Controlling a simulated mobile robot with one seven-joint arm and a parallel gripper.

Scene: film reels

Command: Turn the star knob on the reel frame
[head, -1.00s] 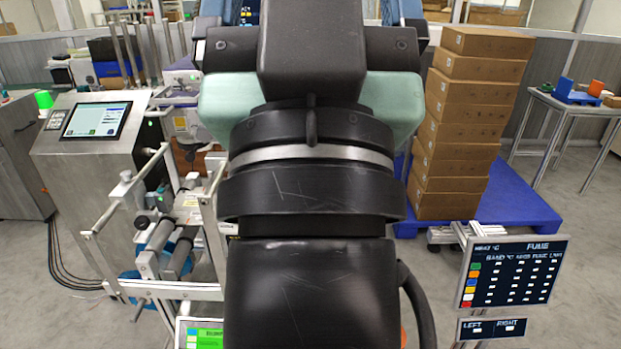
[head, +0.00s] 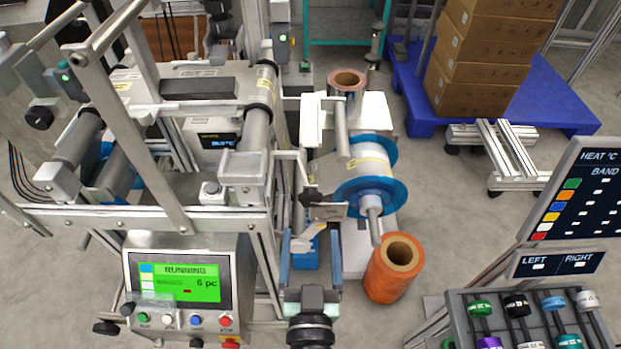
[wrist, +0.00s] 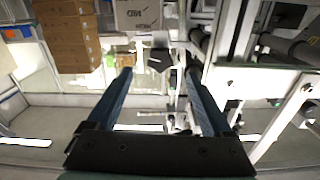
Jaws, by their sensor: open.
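The black star knob (head: 310,198) is on the reel frame (head: 326,211), left of the blue-flanged film reel (head: 385,190). In the wrist view a dark, lobed knob (wrist: 159,61) shows between and just beyond my fingertips. My gripper (head: 310,238) is open, with its two blue fingers pointing away from me toward the knob. The knob looks apart from both fingers, though the exact gap in depth is hard to tell.
An orange roll (head: 390,270) stands right of my gripper. A control panel with a green screen (head: 180,284) is at the left, beside metal bars. Stacked boxes (head: 490,55) stand behind.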

